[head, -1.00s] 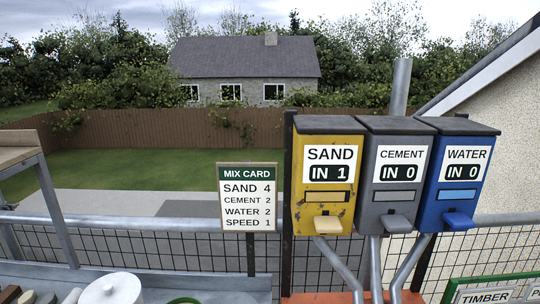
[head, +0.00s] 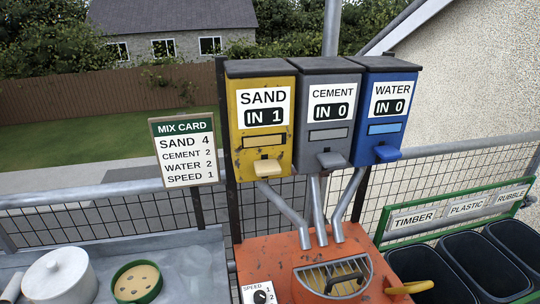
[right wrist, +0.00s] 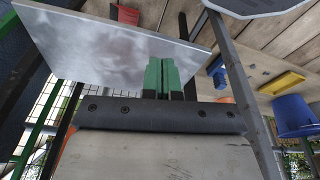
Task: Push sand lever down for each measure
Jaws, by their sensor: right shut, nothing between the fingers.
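The yellow sand dispenser (head: 241,128) hangs at the left of three dispensers in the head view. Its display reads IN 1. Its pale sand lever (head: 267,167) sticks out at the bottom front, and no gripper touches it. The mix card (head: 185,150) reads sand 4, cement 2, water 2, speed 1. The grey cement dispenser (head: 330,137) and the blue water dispenser (head: 389,133) both read IN 0. My right gripper (right wrist: 163,78) shows in the right wrist view with its green fingers shut and empty, away from any lever. My left gripper is not in view.
Pipes lead from the dispensers to an orange mixer (head: 262,252) with a grate (head: 333,275) and a speed dial (head: 260,296). A white lidded pot (head: 60,280) and a green sieve (head: 137,282) stand at left. Dark bins (head: 470,262) stand at right.

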